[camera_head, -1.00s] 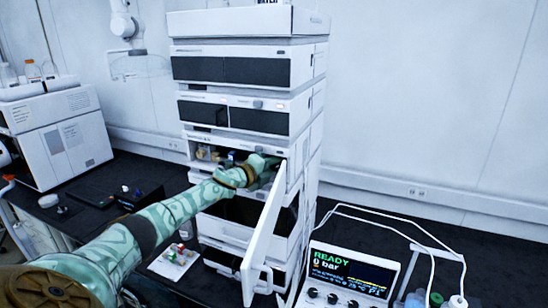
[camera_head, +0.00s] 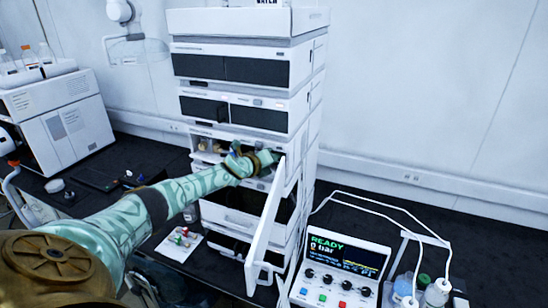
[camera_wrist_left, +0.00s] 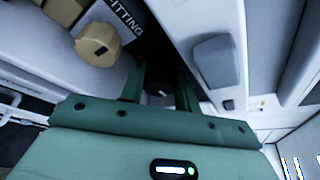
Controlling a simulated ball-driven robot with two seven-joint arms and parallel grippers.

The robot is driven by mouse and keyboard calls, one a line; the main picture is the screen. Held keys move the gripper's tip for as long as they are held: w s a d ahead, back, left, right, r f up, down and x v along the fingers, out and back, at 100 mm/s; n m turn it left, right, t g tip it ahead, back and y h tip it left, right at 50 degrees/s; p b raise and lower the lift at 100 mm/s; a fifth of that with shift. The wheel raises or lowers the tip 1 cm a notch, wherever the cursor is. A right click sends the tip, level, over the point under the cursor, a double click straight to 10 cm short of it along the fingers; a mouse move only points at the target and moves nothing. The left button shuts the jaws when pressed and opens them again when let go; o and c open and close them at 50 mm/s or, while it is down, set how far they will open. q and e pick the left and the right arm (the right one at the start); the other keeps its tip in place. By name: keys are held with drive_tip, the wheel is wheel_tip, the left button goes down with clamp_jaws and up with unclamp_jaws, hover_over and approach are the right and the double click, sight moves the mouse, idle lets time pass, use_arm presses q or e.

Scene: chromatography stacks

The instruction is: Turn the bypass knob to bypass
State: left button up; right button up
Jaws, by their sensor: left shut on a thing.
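My left gripper (camera_head: 264,160) reaches into the open compartment of the instrument stack (camera_head: 245,68), behind its swung-open white door (camera_head: 266,228). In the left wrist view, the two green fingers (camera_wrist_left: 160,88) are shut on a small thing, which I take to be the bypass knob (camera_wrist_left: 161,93). Only a pale bit of it shows between them; its pointer and markings are hidden. A tan hexagonal fitting (camera_wrist_left: 97,45) sits up and left of the fingers, by a dark label ending in "ITTING". My right gripper is not in view.
The open door stands close to my left wrist's right side. A control box (camera_head: 342,270) reading "READY 0 bar" stands at front right, with tubing and capped bottles beside it. A white card (camera_head: 172,250) with small coloured parts lies below my arm.

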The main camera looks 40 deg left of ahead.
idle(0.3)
use_arm(q)
drive_tip(key=o, duration=0.7)
drive_tip(key=shift+s+a+r, duration=0.1)
drive_tip(key=shift+s+r, duration=0.1)
drive_tip(key=shift+s, duration=0.3)
drive_tip(key=b+v, duration=0.3)
drive_tip(key=v, duration=1.2)
drive_tip(key=shift+s, duration=0.1)
drive_tip(key=shift+f, duration=0.1)
